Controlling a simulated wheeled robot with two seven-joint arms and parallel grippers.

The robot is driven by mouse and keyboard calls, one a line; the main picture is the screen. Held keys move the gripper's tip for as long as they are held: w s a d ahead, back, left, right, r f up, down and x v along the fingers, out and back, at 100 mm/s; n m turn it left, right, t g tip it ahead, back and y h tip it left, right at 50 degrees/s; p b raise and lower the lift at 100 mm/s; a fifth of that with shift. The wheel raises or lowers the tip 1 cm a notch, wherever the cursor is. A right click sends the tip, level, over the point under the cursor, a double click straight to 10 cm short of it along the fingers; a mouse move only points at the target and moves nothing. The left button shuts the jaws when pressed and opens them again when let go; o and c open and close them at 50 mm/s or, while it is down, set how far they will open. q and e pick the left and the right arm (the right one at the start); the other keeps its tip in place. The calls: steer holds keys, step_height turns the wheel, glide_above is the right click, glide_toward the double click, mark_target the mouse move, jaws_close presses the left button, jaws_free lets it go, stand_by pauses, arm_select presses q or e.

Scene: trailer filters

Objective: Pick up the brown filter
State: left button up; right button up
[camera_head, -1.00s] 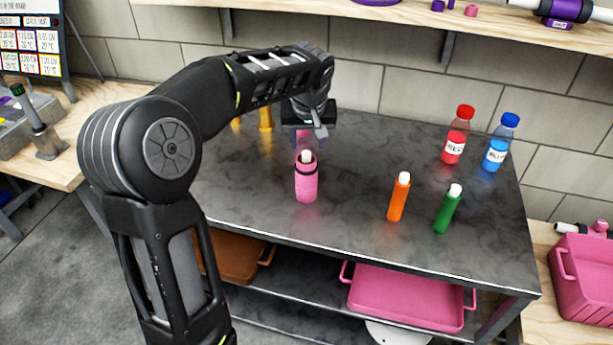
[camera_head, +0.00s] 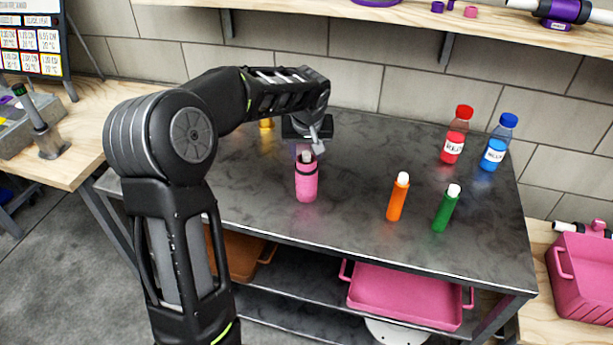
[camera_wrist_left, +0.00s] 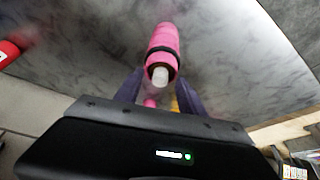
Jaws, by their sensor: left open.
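No filter that is clearly brown shows in either view. A pink cylinder (camera_head: 306,183) with a black band and a pale tip stands upright on the dark table; it also shows in the left wrist view (camera_wrist_left: 163,45). My left gripper (camera_head: 313,143) is open, just behind and above this cylinder, with nothing visibly held. In the left wrist view my left gripper (camera_wrist_left: 158,92) has its fingers spread below the cylinder's tip. A yellow item (camera_head: 266,123) stands behind my arm, partly hidden. My right gripper is not in view.
An orange cylinder (camera_head: 398,197) and a green cylinder (camera_head: 446,208) stand to the right. A red bottle (camera_head: 456,135) and a blue bottle (camera_head: 497,143) stand at the back right. A brown tray (camera_head: 240,254) and a pink tray (camera_head: 407,294) lie on the lower shelf.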

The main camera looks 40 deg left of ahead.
arm_select(q)
steer(key=shift+c, duration=0.6)
jaws_close()
stand_by(0.8)
